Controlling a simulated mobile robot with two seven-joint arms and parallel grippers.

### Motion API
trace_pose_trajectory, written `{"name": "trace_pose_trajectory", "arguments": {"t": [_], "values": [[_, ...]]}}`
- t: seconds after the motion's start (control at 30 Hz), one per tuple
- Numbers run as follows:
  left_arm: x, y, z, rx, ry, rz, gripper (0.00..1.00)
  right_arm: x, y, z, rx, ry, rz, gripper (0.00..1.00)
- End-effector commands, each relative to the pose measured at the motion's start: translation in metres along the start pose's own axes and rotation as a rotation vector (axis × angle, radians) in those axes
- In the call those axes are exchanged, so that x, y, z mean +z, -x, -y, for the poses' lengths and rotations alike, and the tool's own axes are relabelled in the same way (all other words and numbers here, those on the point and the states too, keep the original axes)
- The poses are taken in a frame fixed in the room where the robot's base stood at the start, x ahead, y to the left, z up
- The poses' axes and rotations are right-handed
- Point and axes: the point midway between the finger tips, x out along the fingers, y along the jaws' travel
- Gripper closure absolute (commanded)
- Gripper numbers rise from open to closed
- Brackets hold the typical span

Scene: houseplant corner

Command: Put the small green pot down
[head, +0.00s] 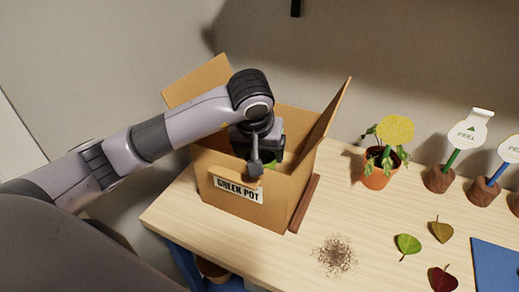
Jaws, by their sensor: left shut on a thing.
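The small green pot (277,155) shows only as a bit of green inside an open cardboard box (240,208) whose front label reads "GREEN POT". My left gripper (256,165) reaches down into the box opening from above and is shut on the green pot. The gripper and the box's front wall hide most of the pot. I cannot tell whether the pot touches the box floor. My right gripper is not in view.
The box stands on a wooden table (365,225) near its left edge, flaps up. To the right are an orange pot with a yellow flower (376,177), labelled stakes in brown bases (440,179), loose leaves (408,245), spilled soil (336,255) and a blue mat (495,265).

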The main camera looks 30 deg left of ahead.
Motion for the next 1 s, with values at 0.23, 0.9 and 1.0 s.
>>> {"name": "trace_pose_trajectory", "arguments": {"t": [0.23,0.9,1.0], "values": [[0.002,-0.007,0.000,0.000,0.001,-0.002,0.91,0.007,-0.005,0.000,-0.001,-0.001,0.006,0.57],[0.002,-0.005,0.000,0.000,0.001,0.000,0.00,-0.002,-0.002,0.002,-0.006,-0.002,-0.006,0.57],[-0.001,0.003,0.000,0.000,0.000,0.001,0.00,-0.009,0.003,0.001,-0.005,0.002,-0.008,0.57]]}}
